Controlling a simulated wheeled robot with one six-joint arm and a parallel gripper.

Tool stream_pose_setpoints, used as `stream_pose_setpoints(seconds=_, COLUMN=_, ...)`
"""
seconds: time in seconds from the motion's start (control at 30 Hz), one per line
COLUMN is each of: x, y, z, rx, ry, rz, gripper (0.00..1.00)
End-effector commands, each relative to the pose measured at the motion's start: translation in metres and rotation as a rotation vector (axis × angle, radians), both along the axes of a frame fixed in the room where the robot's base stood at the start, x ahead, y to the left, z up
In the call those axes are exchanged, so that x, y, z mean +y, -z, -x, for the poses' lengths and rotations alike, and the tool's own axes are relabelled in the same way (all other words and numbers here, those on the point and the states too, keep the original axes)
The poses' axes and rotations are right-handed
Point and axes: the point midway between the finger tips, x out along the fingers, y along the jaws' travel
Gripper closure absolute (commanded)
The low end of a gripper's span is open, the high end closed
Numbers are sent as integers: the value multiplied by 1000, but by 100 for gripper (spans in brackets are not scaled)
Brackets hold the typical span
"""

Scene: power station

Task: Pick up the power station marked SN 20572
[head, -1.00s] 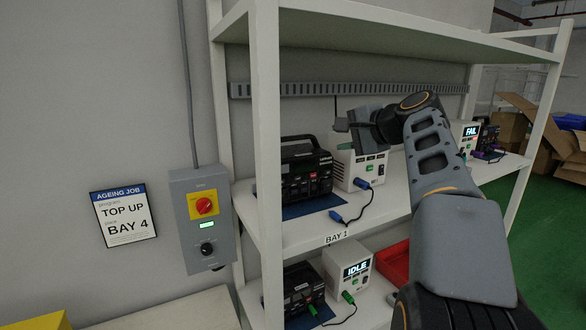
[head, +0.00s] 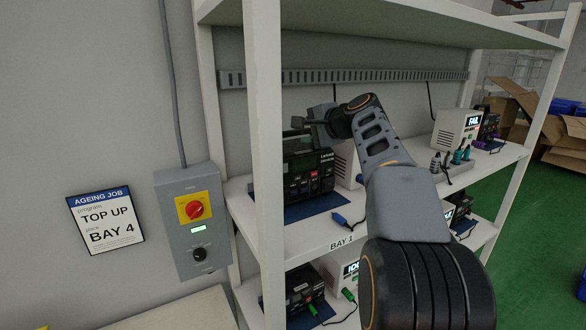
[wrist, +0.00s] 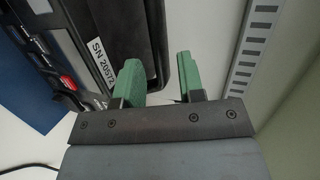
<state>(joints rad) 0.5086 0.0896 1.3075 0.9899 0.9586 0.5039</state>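The power station marked SN 20572 (wrist: 100,25) is black, and its white label is readable in the wrist view. In the head view a black power station (head: 308,180) stands on a blue mat on the upper shelf at Bay 1, with my gripper (head: 310,126) just above its top. In the wrist view my gripper (wrist: 160,80) has its two green fingers apart. The dark handle bar (wrist: 170,35) runs down toward the gap between the fingers. I cannot tell how deep it sits between them. My arm partly hides the white unit behind.
A white unit (head: 347,165) stands close to the right of the station, with a blue-plugged cable (head: 345,220) in front. A shelf upright (head: 263,150) stands at the left. A slotted rail (head: 350,77) runs along the back wall. More units sit on the lower shelf.

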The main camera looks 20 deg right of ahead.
Motion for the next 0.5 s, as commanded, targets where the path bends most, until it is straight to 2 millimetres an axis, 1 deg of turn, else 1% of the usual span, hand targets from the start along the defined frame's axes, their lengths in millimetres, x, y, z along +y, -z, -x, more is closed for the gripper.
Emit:
stream_pose_setpoints(seconds=0.17, x=5, y=2, z=-10, rx=1, ry=-4, rz=0, gripper=64)
stream_pose_setpoints(seconds=0.4, x=16, y=14, z=-38, rx=2, ry=-5, rz=1, gripper=64)
stream_pose_setpoints(seconds=0.5, x=18, y=17, z=-45, rx=1, ry=-5, rz=2, gripper=64)
